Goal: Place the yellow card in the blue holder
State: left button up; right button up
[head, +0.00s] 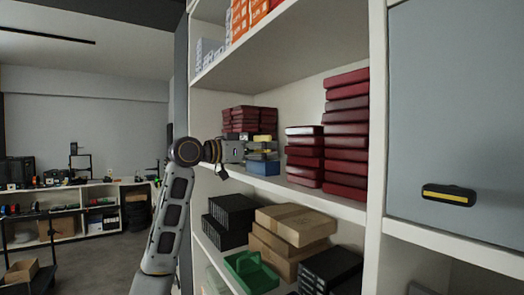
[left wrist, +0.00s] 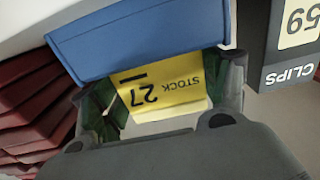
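The blue holder (head: 263,168) stands near the front edge of a white shelf, and it fills the top of the left wrist view (left wrist: 140,38). The yellow card (left wrist: 165,92), marked STOCK 27, lies between the fingers of my left gripper (left wrist: 168,98), with a finger against each side edge. Its far edge meets the holder's near edge in that view; I cannot tell whether any of it is inside. In the head view my left gripper (head: 243,152) is at the shelf, just left of the holder and slightly above it. My right gripper is not in view.
A black box marked CLIPS 59 (left wrist: 292,45) stands close to the right of the holder in the left wrist view. Dark red boxes (head: 304,155) are stacked right of the holder and behind it. Brown cartons (head: 296,224) and a green bin (head: 250,272) are below.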

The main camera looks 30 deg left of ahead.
pick_arm(q)
jog(key=o, duration=0.4)
jog(key=shift+r, duration=0.15)
jog(key=shift+b+v, duration=1.8)
jog(key=shift+v, duration=4.25)
jog(key=shift+a, duration=0.1)
